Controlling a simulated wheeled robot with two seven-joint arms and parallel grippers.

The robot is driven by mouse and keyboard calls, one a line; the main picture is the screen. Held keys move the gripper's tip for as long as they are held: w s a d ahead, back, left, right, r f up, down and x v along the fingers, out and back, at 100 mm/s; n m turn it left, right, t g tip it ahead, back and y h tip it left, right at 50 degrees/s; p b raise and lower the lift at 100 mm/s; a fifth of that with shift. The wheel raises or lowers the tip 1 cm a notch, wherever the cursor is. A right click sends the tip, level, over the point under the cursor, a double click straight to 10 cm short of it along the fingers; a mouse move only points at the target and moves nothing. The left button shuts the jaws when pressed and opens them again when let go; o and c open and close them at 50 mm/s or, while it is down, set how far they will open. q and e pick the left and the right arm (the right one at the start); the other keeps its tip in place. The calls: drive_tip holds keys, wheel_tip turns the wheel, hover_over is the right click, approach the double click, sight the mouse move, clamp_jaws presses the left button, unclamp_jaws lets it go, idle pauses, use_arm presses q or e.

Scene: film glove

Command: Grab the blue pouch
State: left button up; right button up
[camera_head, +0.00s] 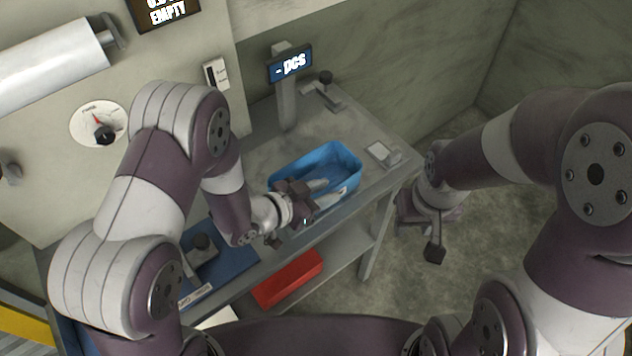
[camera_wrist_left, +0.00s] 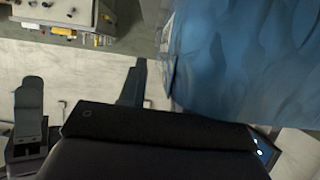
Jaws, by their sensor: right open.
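In the left wrist view, a large crumpled blue surface (camera_wrist_left: 245,60) fills the upper right, outside the fingers. The fingers of my left gripper (camera_wrist_left: 82,98) stand apart there, with nothing seen between them. My right gripper (camera_head: 420,232) is open and empty, beyond the bench's right end.
A display reading "pcs" (camera_head: 290,64) stands on a post behind the pouch. A small pale device (camera_head: 382,153) sits right of it. A blue mat (camera_head: 235,262) with a dark knob lies left. A red bin (camera_head: 288,279) is on the lower shelf. Open floor lies right.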

use_arm(q)
clamp_jaws()
idle(0.3)
